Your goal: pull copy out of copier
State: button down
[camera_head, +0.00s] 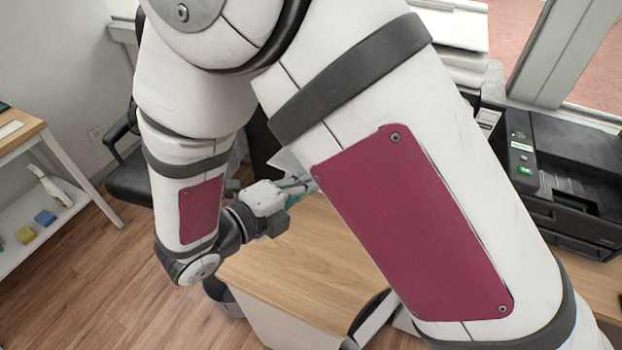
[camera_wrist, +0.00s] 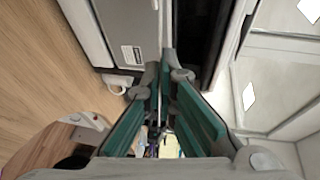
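My gripper (camera_head: 290,188) is left of centre in the head view, just above the far edge of a wood-topped unit, partly hidden by my arm. In the wrist view, its teal-padded fingers (camera_wrist: 166,75) converge closely, and I cannot tell whether they are shut or hold a sheet. A light grey machine body with a label (camera_wrist: 133,55), perhaps the copier, lies just beyond the fingers. A dark gap (camera_wrist: 200,35) runs beside it. No copy can be made out for certain. A pale edge (camera_head: 286,163) by the gripper is mostly hidden.
The wood-topped unit (camera_head: 290,265) stands below my arm. A black printer (camera_head: 578,165) is at the right, with a white stacked item (camera_head: 452,25) behind it. A black chair (camera_head: 130,180) and a shelf table (camera_head: 22,130) stand left. Wood floor is clear at lower left.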

jog(key=s+r+p, duration=0.1)
jog(key=s+a+r+p, duration=0.1)
jog(key=s+r+p, duration=0.1)
jog(key=shift+s+a, duration=0.25)
jog(key=shift+s, duration=0.1)
dwell(0.3)
